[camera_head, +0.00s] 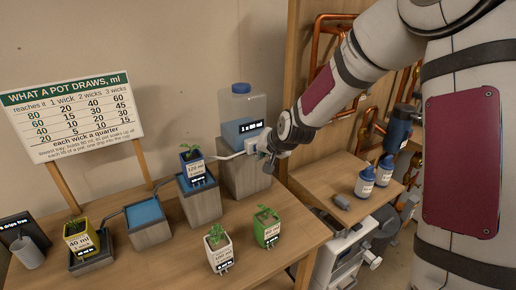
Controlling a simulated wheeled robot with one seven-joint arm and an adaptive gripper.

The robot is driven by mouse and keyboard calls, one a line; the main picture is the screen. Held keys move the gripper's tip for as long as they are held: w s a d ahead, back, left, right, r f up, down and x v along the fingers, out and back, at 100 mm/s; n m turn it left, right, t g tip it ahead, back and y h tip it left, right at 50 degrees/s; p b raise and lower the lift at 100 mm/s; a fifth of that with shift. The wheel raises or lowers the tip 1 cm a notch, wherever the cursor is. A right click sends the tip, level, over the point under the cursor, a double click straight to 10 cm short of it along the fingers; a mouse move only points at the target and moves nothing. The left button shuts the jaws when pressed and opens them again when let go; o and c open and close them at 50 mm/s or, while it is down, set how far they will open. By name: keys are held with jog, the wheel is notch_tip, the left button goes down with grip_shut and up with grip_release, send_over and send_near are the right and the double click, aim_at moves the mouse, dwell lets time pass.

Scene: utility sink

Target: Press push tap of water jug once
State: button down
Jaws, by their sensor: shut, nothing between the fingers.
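The water jug (241,103) is a clear container with a blue cap and bluish water low inside. It stands on a grey wooden block (243,178) at the back right of the table. A small dark display on its front reads about "1 x 60 ml". My gripper (262,150) is shut and empty at the jug's lower front right. The push tap cannot be made out clearly; the gripper covers part of that area. I cannot tell whether the fingers touch the tap.
A blue potted plant (193,168) stands on a block left of the jug. White (219,250), green (267,228) and yellow (80,238) pots and a blue water basin (144,214) share the table. A sign (75,115) stands behind. Bottles (365,182) sit on the right shelf, near copper pipes.

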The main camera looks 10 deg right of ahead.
jog(key=shift+s+d+p, duration=0.2)
jog(key=shift+s+p, duration=0.1)
jog(key=shift+s, duration=0.25)
jog(key=shift+s+d+p, duration=0.25)
jog(key=shift+s+p, duration=0.35)
jog(key=shift+s, duration=0.2)
jog(key=shift+s+d+p, duration=0.25)
jog(key=shift+s+p, duration=0.4)
jog(key=shift+s, duration=0.1)
jog(key=shift+s+d+p, duration=0.25)
jog(key=shift+s+p, duration=0.35)
jog(key=shift+s, duration=0.2)
jog(key=s+r+n+g, duration=0.1)
jog(key=s+r, duration=0.6)
jog(key=s, duration=0.4)
jog(key=s+r+n+g+h, duration=0.1)
jog(key=s+r+n, duration=0.1)
jog(key=s+r, duration=0.5)
jog(key=s+r+n+g, duration=0.1)
jog(key=s+r, duration=0.6)
jog(key=s, duration=1)
jog(key=shift+s+n+h, duration=0.2)
jog(key=shift+n+h, duration=0.2)
jog(key=shift+n, duration=0.1)
